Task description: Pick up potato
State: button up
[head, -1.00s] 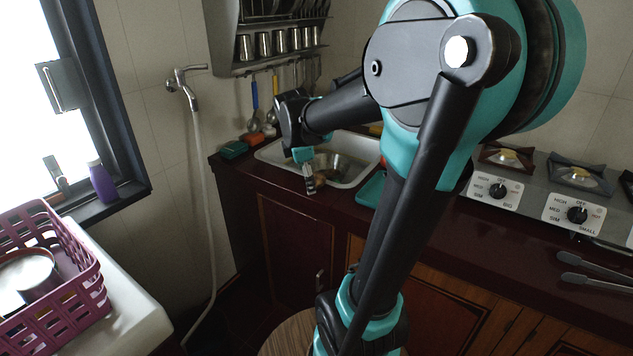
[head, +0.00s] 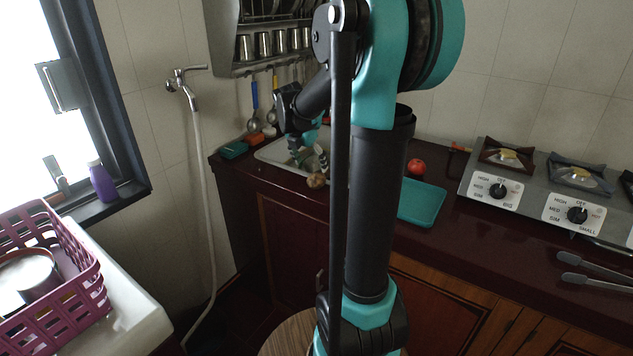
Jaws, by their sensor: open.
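A small brown potato (head: 317,181) sits on the dark red counter at the front edge of the sink. My gripper (head: 316,164) points down right above and behind it, with its fingers over the sink side. The gripper is open. Whether a fingertip touches the potato is too small to tell. My arm hides the right part of the sink.
A steel sink (head: 273,156) lies behind the potato. A teal board (head: 421,203) and a red tomato (head: 416,167) are right of my arm. A stove (head: 535,190) stands farther right. A green item (head: 233,150) is left of the sink.

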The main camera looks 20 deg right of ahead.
aim_at(316, 174)
jog(key=shift+x, duration=4.25)
jog(key=shift+d, duration=0.1)
jog(key=shift+r, duration=0.1)
jog(key=c, duration=1.3)
jog(key=shift+c, duration=0.2)
jog(key=shift+r, duration=0.15)
notch_tip(316, 174, up, 20)
jog(key=shift+f, duration=0.2)
